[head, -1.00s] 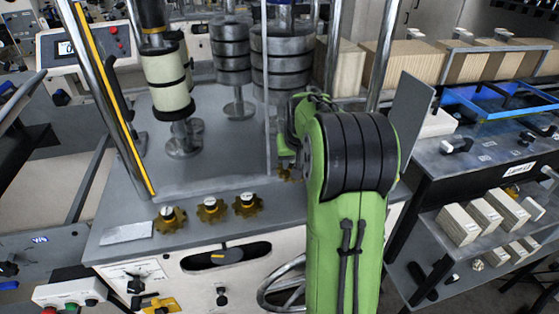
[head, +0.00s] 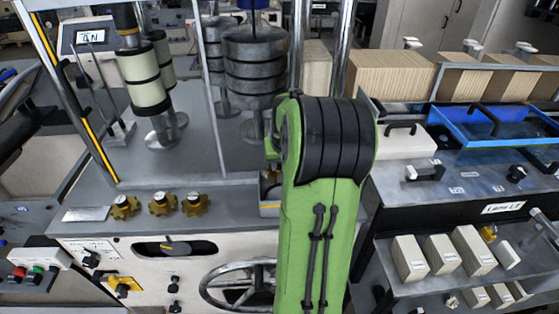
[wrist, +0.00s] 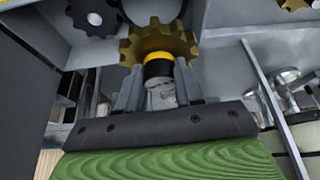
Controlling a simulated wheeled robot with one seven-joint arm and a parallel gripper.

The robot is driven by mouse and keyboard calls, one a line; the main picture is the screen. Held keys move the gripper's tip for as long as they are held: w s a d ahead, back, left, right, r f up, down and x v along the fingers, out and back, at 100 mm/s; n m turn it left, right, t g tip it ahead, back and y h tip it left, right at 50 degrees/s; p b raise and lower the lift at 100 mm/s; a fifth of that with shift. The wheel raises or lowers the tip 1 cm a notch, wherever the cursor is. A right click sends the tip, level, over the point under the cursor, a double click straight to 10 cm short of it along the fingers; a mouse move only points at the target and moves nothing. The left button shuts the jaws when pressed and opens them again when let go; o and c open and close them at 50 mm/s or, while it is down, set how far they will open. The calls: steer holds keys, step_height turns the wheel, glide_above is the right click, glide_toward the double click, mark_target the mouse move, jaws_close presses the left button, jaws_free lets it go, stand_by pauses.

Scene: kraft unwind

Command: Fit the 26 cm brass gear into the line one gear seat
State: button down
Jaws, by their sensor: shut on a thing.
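In the wrist view, my gripper (wrist: 160,92) is shut on the black hub of a toothed brass gear (wrist: 170,44), which has a yellow collar. The gear lies just beyond the fingertips. In the head view, my green arm hides the gripper and most of the held gear. A dark toothed gear (wrist: 92,17) shows beyond the held one in the wrist view. I cannot tell which place is the line one gear seat.
Left of my arm stand a spindle with a cream roll (head: 143,80) and stacked grey discs (head: 255,70). A handwheel (head: 238,287) is on the front panel. At right, a dark bench holds a blue tray (head: 500,127), with pale blocks (head: 440,254) on a lower shelf.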

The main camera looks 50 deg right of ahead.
step_height(320, 180, down, 2)
steer(key=shift+d+f+b, duration=0.1)
steer(key=shift+d+b, duration=0.05)
steer(key=shift+b, duration=0.55)
steer(key=shift+f+b, duration=3.2)
steer(key=shift+f, duration=0.7)
steer(key=c, duration=0.7)
jaws_free()
steer(key=shift+s, duration=0.1)
steer(key=shift+o, duration=0.2)
steer(key=p+v, duration=0.3)
steer(key=v, duration=1.2)
steer(key=shift+r, duration=0.35)
